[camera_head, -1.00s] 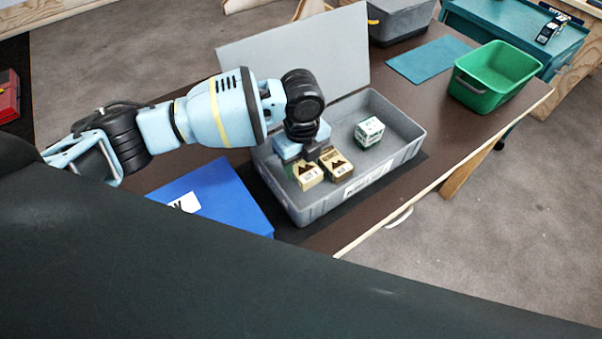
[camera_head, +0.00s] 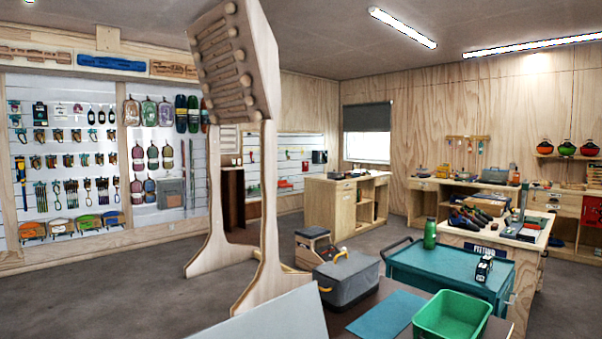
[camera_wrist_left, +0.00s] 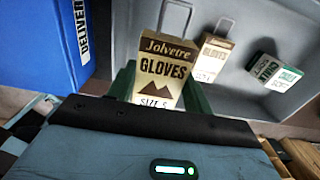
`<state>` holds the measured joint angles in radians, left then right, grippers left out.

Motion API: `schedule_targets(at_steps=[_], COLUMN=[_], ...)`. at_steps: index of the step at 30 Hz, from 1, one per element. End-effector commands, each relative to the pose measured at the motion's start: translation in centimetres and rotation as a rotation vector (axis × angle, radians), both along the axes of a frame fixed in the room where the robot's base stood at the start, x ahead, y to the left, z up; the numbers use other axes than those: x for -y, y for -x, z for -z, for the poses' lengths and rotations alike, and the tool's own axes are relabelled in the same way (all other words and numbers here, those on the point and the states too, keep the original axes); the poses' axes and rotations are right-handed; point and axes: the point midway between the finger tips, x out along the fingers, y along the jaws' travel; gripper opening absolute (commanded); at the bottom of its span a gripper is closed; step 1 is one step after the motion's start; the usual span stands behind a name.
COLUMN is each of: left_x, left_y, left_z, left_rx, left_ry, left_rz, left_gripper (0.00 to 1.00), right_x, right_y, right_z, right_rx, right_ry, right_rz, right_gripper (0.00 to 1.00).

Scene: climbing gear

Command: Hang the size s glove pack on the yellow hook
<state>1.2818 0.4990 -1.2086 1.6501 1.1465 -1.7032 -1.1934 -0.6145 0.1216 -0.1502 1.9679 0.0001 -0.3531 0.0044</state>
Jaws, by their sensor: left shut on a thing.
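The size S glove pack (camera_wrist_left: 164,68) shows in the left wrist view, a tan pack with dark lettering and a loop on top. My left gripper (camera_wrist_left: 160,92) is shut on it, with a green finger on each side. Whether the pack is clear of the tray floor is hard to tell. A second glove pack (camera_wrist_left: 212,60) and a green and white chalk box (camera_wrist_left: 274,73) are in the grey tray (camera_wrist_left: 240,108). I cannot make out a yellow hook in the head view. Neither gripper shows there, and my right gripper is in no view.
A display wall (camera_head: 70,150) with hanging gear stands at the left. A tall wooden frame (camera_head: 268,200) stands in the middle, with open floor (camera_head: 110,285) to its left. A teal cart (camera_head: 450,268), grey case (camera_head: 345,278) and green bin (camera_head: 452,318) are at the right.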

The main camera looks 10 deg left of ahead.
Motion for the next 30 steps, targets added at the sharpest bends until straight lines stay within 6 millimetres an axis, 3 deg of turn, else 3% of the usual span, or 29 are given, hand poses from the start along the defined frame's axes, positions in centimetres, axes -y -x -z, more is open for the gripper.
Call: schedule_targets(at_steps=[9, 14, 30], left_x=[0.0, -0.6, -4.7], left_y=[-0.1, -0.7, -4.0], left_z=[-0.1, -1.3, -10.9], left_rx=[0.001, 0.004, 0.015], left_ry=[0.000, -0.005, -0.017], left_rz=[-0.010, -0.139, -1.250], left_gripper=[0.26, 0.26, 0.26], right_x=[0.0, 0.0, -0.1], right_y=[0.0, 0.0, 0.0], right_z=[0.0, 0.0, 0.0], right_rx=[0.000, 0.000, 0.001], right_ry=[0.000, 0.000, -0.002], right_rz=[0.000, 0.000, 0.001], right_gripper=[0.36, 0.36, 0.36])
